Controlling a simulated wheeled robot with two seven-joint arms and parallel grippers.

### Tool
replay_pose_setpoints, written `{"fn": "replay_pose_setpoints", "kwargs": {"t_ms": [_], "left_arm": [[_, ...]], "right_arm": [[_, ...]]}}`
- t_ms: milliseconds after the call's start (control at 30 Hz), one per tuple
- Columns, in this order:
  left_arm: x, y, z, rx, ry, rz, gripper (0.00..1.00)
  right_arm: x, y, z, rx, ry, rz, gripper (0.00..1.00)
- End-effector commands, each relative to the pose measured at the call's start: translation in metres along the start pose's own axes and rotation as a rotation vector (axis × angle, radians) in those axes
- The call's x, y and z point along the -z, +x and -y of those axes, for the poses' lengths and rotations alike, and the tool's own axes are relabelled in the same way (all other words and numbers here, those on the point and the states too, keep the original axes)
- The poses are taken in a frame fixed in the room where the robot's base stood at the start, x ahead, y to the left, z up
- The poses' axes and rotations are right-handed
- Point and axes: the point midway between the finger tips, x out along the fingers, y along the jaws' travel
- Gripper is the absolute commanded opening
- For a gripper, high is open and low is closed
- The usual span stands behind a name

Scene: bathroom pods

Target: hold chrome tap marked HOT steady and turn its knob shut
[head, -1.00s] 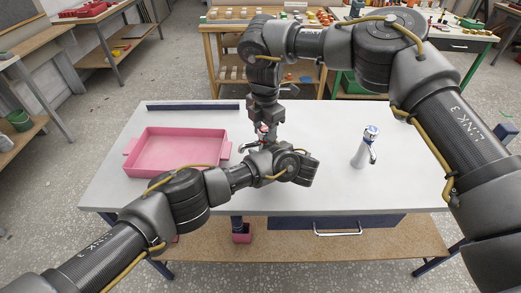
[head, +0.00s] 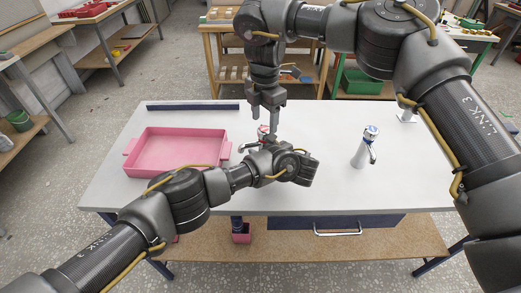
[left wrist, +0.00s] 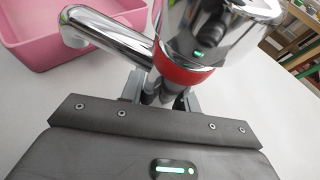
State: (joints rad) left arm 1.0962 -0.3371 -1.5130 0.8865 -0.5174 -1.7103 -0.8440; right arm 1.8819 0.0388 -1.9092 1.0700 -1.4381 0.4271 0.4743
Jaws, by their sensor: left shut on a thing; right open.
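The chrome tap with a red band (left wrist: 185,72) fills the top of the left wrist view, its spout (left wrist: 85,25) reaching left. In the head view its red-marked top (head: 263,129) shows just left of the table's middle, the lower body hidden behind my left wrist. I cannot read the word HOT. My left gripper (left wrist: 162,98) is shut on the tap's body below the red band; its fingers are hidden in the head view. My right gripper (head: 264,112) points down, open and empty, its fingertips just above or beside the tap's top. The knob's turn cannot be told.
A blue-marked chrome tap (head: 364,150) stands to the right. A pink tray (head: 133,160) lies at left, with a dark bar (head: 193,107) behind it. Another small chrome piece (head: 406,116) is partly hidden by my right arm. The white table's front right is clear.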

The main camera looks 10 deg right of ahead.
Motion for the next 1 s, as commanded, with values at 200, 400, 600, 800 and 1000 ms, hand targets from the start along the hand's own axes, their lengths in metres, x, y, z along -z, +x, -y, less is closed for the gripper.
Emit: {"fn": "replay_pose_setpoints", "kwargs": {"t_ms": [200, 400, 600, 800, 1000], "left_arm": [[0.0, 0.0, 0.0, -0.001, 0.0, 0.0, 0.34], [0.0, 0.0, 0.0, -0.001, 0.0, 0.0, 0.57], [0.0, 0.0, 0.0, 0.0, 0.0, 0.0, 0.57], [0.001, -0.016, 0.001, 0.003, 0.001, -0.002, 0.57], [0.001, -0.05, 0.001, 0.003, 0.0, -0.003, 0.57]], "right_arm": [[0.0, 0.0, 0.0, 0.0, 0.0, 0.0, 0.58], [-0.001, 0.0, 0.0, 0.0, 0.0, 0.001, 0.58], [-0.001, 0.0, 0.0, 0.0, 0.0, 0.001, 0.58], [-0.001, 0.0, 0.0, 0.0, 0.0, 0.001, 0.58], [-0.001, 0.0, 0.0, 0.0, 0.0, 0.001, 0.58]]}}
